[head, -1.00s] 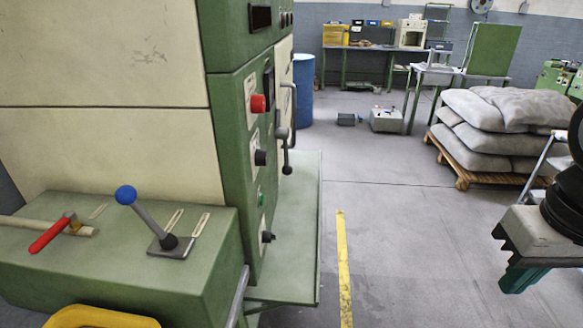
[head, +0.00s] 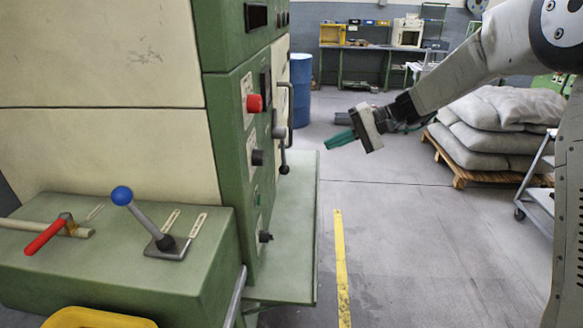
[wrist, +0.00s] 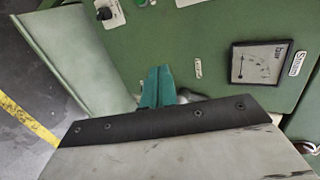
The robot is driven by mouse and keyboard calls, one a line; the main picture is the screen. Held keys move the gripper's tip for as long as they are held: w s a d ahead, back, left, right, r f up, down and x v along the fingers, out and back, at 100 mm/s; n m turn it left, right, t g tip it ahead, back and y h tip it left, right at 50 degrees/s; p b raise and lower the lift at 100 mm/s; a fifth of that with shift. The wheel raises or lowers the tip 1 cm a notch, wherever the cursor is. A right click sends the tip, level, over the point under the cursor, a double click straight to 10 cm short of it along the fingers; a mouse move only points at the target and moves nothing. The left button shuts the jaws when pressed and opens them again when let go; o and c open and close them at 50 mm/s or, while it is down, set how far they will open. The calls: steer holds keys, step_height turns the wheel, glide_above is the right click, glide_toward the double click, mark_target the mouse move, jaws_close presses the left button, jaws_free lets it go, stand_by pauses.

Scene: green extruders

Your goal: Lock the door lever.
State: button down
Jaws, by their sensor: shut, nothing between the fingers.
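The door lever (head: 282,140) is on the side of the green and cream machine in the head view. It is a grey arm hanging down with a black knob at its lower end, next to a dark curved door handle (head: 291,105). My gripper (head: 328,144) is to the right of the lever in the picture, apart from it. Its green fingers are shut and empty, pointing left toward the machine. In the wrist view the closed fingers (wrist: 157,70) point at the green panel. I cannot make out the lever there.
A blue-knobbed lever (head: 140,215) and a red-handled tool (head: 45,236) are on the machine's lower ledge. A gauge (wrist: 260,63) shows in the wrist view. Sacks (head: 500,125) lie on a pallet at right. The floor beyond the yellow line (head: 341,265) is clear.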

steer(key=w+a+f+m+t+y, duration=0.2)
steer(key=w+f+m+t+y, duration=0.1)
steer(key=w+f, duration=1.5)
steer(key=shift+w+a+f+m+t+y, duration=0.2)
steer(key=shift+a+m+t+y, duration=0.15)
steer(key=shift+t+y, duration=0.55)
steer(key=shift+a, duration=0.15)
steer(key=s+a, duration=0.1)
steer(key=a, duration=0.8)
steer(key=shift+s, duration=0.25)
steer(key=shift+r, duration=0.1)
